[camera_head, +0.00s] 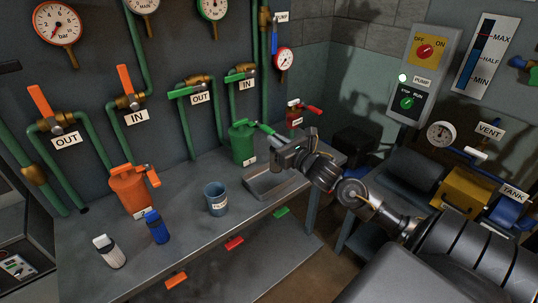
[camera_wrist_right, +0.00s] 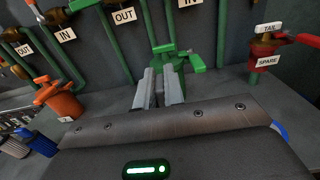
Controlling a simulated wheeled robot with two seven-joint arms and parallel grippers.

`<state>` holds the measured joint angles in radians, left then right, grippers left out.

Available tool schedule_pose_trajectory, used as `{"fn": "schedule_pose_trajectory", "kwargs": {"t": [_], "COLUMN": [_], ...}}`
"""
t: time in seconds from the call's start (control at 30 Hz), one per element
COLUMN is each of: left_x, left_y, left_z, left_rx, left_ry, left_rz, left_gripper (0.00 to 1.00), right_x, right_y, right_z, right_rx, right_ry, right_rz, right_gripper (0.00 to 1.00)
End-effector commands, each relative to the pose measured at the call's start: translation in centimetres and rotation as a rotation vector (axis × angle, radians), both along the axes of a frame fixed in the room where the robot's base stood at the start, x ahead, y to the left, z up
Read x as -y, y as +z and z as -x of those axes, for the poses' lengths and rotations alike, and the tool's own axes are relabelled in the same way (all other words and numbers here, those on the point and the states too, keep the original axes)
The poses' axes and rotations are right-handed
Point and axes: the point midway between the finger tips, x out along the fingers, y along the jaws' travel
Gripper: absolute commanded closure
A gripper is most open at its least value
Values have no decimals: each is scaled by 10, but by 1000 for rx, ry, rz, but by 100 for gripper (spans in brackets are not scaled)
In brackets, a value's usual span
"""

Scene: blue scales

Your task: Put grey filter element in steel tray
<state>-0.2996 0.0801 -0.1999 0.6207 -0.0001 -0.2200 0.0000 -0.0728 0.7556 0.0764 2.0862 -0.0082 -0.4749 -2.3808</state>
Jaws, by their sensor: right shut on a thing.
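The steel tray (camera_head: 252,190) is a shallow open box on the bench, below my right forearm, which hides part of it. A green canister (camera_head: 243,145) stands behind the tray. My right gripper (camera_head: 285,144) is at the canister's green handle (camera_head: 266,130) and appears shut on it. In the wrist view the fingers (camera_wrist_right: 161,88) point at the green canister (camera_wrist_right: 178,65). My left gripper is out of view.
An orange canister (camera_head: 128,190) and a blue-grey cup (camera_head: 215,201) stand on the bench. A red canister (camera_head: 296,115) is at its back right. Green pipes with valves run up the wall behind. The front middle of the bench is clear.

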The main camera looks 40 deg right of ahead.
Motion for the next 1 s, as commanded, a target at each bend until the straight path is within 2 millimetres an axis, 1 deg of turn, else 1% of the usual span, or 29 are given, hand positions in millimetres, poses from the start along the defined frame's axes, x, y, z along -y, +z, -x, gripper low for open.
{"fn": "schedule_pose_trajectory", "kwargs": {"t": [0.03,0.1,0.2,0.3,0.53,0.6,0.7,0.8,1.0], "left_x": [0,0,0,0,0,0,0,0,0], "left_y": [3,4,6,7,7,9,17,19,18], "left_z": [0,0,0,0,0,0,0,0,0], "left_rx": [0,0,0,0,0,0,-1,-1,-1], "left_ry": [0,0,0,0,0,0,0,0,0], "left_rz": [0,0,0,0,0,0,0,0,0], "left_gripper": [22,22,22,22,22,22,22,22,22], "right_x": [1,2,2,3,3,3,3,3,3], "right_y": [-12,-25,-38,-46,-52,-58,-73,-83,-86], "right_z": [-8,-18,-29,-35,-39,-44,-42,-42,-42], "right_rx": [-5,-5,-3,-3,-4,-5,-7,-4,-3], "right_ry": [-2,-2,-1,0,0,0,-1,0,0], "right_rz": [-7,-5,-4,-1,-1,-4,-5,-3,0], "right_gripper": [100,100,100,100,100,100,100,100,100]}}
